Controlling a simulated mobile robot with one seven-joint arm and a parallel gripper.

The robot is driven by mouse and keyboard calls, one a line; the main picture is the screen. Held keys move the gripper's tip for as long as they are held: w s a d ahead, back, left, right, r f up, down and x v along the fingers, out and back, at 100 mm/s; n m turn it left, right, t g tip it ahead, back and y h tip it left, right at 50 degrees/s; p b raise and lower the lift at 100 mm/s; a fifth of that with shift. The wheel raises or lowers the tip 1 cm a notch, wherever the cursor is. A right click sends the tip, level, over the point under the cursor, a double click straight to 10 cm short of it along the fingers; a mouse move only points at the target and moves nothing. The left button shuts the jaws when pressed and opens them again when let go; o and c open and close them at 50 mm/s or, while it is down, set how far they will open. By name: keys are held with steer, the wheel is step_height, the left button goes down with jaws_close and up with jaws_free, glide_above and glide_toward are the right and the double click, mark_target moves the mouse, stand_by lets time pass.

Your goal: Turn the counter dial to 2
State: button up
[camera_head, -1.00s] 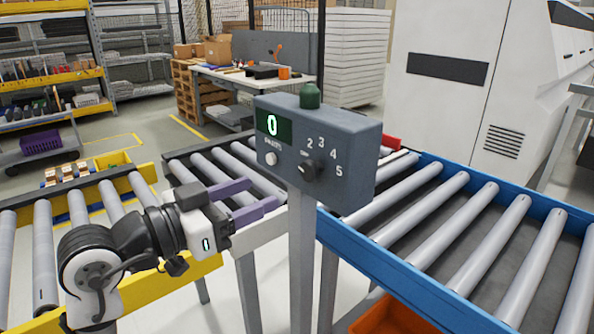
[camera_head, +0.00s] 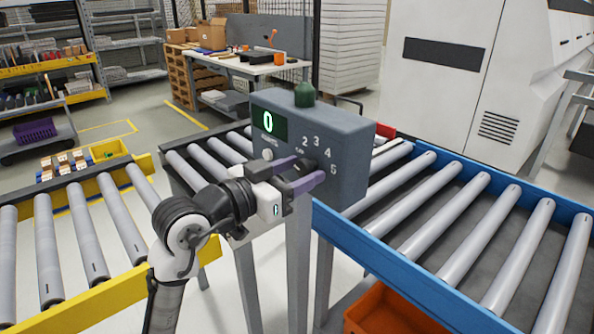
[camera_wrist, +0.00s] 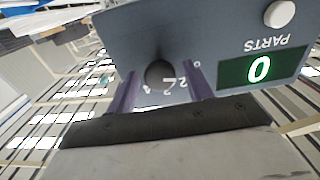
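The grey counter box (camera_head: 345,150) stands on a post, with numbers 2 to 5 legible on its face around the dark dial (camera_head: 306,165). Its green display (camera_head: 269,124) reads 0. My gripper (camera_head: 306,172) is in front of the box face with its two purple fingers open. In the wrist view the dial (camera_wrist: 158,75) sits between the spread fingers (camera_wrist: 163,86), with a gap visible on each side. The numbers appear upside down there and are partly hidden. I cannot tell where the dial points.
A blue-framed roller conveyor (camera_head: 440,270) is at right, a yellow-framed one (camera_head: 120,312) at left. An orange bin (camera_head: 385,312) sits below.

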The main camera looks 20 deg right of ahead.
steer(key=c, duration=0.8)
steer(key=shift+f+m+b, duration=0.1)
steer(key=shift+m+b, duration=0.2)
steer(key=shift+b, duration=0.25)
steer(key=m+b, duration=0.2)
steer(key=b, duration=0.1)
steer(key=shift+f+b, duration=0.15)
steer(key=shift+b, duration=0.2)
steer(key=m+b, duration=0.3)
steer(key=shift+r+m+b, duration=0.25)
steer(key=shift+m+b, duration=0.7)
steer(key=shift+m, duration=0.15)
steer(key=o, duration=1)
